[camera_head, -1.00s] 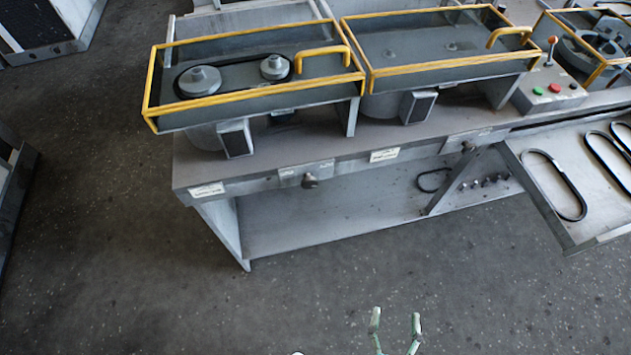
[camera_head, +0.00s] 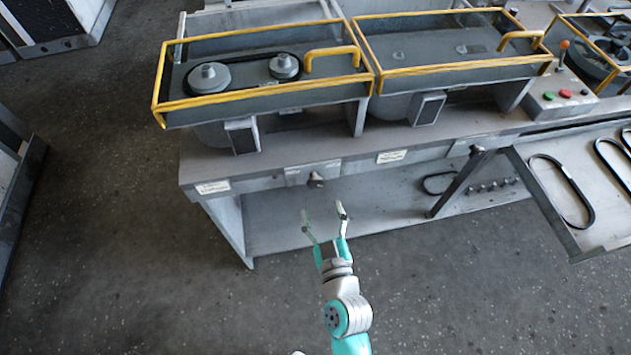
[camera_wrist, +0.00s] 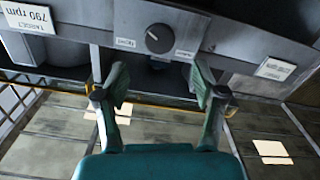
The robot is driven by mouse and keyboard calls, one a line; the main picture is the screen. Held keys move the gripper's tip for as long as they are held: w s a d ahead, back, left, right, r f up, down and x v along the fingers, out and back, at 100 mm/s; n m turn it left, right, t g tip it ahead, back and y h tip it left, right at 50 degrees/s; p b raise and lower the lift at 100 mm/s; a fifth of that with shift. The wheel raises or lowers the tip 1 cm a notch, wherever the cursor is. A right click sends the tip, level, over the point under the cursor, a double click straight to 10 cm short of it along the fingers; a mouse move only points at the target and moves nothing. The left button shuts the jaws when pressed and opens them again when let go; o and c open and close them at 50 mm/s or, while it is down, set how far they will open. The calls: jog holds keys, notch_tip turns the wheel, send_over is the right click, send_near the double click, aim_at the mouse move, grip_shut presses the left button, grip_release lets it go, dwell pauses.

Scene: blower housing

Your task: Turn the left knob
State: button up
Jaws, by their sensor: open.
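The left knob (camera_head: 316,180) is a dark round knob on a small plate on the front edge of the workbench. In the wrist view the knob (camera_wrist: 159,38) shows at top centre, with a pale pointer line and a small label on each side. My gripper (camera_head: 322,210) is open and empty, just in front of and below the knob in the head view. In the wrist view its two fingers (camera_wrist: 160,82) are spread apart, with the knob beyond them and roughly centred between them. The fingers appear apart from the knob.
A second knob (camera_head: 477,150) is on the bench front farther right. Yellow-railed guards (camera_head: 265,95) stand on the bench top. A tilted tray (camera_head: 535,205) with black belts juts out at right. Labels (camera_head: 212,187) flank the left knob. The floor in front is free.

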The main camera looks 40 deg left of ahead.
aim_at(315, 184)
jog(key=x, duration=0.8)
jog(key=shift+w+a, duration=0.1)
jog(key=shift+w, duration=0.15)
jog(key=c, duration=1.1)
